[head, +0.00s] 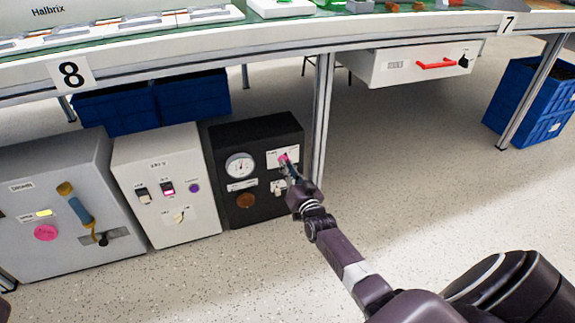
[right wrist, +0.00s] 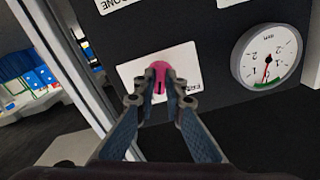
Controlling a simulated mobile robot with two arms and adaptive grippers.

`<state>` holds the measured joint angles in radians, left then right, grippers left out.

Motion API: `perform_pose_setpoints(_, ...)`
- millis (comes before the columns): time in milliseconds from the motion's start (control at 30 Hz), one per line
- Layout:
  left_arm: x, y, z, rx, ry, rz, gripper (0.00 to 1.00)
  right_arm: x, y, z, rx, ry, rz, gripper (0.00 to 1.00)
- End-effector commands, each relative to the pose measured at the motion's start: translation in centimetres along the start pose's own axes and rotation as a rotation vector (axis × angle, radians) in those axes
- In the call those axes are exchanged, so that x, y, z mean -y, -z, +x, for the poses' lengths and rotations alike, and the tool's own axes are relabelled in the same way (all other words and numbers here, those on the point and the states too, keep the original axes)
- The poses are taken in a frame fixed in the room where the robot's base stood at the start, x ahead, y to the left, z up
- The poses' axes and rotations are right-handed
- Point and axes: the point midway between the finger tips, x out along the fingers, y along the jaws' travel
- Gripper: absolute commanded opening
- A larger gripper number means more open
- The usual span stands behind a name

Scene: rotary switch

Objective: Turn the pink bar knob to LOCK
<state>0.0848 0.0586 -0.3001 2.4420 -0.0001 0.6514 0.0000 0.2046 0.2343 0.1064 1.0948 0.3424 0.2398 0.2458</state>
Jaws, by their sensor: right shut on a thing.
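The pink bar knob (head: 283,158) is on a white label plate at the upper right of the black box (head: 225,138). In the right wrist view the knob (right wrist: 160,75) sits between my right gripper's fingertips (right wrist: 160,90). My right gripper (head: 288,169) reaches the box from the lower right and is shut on the knob. The plate's lettering is partly hidden by the fingers, and I cannot read LOCK on it. My left gripper is not in either view.
The black box also has a round gauge (head: 239,165) and a brown round part (head: 246,201). A metal table leg (head: 321,120) stands close to its right. A white box (head: 160,215) and a grey box (head: 30,250) stand to the left.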

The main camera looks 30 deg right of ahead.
Motion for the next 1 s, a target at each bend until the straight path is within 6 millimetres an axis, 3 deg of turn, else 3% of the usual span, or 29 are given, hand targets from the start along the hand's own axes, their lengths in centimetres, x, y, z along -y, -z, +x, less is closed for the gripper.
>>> perform_pose_setpoints(500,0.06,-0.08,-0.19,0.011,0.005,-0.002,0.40,0.00,-0.14,-0.05,0.003,-0.001,0.354,0.00)
perform_pose_setpoints(1000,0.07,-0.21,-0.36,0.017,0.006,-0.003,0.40,0.02,-0.17,-0.05,0.003,-0.001,0.431,0.00)
